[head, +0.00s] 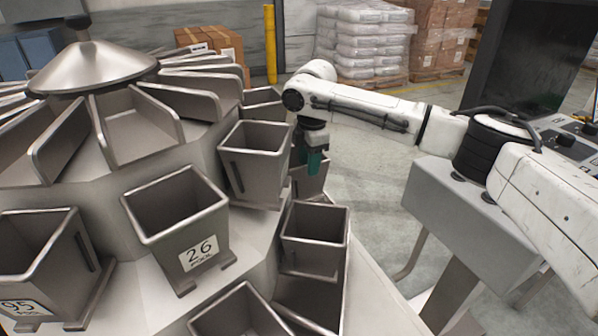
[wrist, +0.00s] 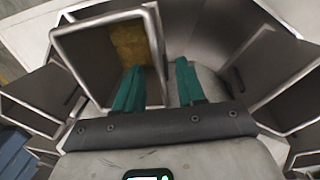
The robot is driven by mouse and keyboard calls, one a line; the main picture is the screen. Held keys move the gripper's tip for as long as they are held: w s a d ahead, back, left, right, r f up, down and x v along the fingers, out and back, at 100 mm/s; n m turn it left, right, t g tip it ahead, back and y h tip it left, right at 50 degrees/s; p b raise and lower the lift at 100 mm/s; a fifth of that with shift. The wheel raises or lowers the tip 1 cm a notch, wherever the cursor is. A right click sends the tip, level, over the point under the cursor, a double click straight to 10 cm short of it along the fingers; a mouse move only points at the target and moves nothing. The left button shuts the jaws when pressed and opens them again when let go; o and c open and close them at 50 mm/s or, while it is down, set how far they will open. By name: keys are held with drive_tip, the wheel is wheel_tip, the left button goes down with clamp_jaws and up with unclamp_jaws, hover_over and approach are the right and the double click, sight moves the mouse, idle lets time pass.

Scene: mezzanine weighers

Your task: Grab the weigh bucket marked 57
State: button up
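My gripper (head: 315,163) hangs at the right side of the weigher, its teal fingers over a partly hidden bucket (head: 309,184). In the wrist view my gripper (wrist: 159,66) is open, fingers apart. A steel bucket (wrist: 82,50) with something yellowish inside lies at upper left. Its right rim passes between the fingers in the picture; the left finger overlaps its opening and the right finger is outside. I cannot tell if they touch it. No number shows on this bucket, and no mark 57 is readable in either view.
A bucket marked 26 (head: 178,212) and one marked 95 (head: 35,250) hang at the front. Unmarked-looking buckets (head: 256,160) (head: 313,240) stand close to my gripper. A metal cone (head: 92,66) tops the weigher. Open floor (head: 370,165) lies right, with pallets of sacks (head: 362,45) behind.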

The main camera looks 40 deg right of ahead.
sight(308, 183)
drive_tip(key=f, duration=0.5)
drive_tip(key=shift+w+d, duration=0.2)
clamp_jaws()
idle(0.4)
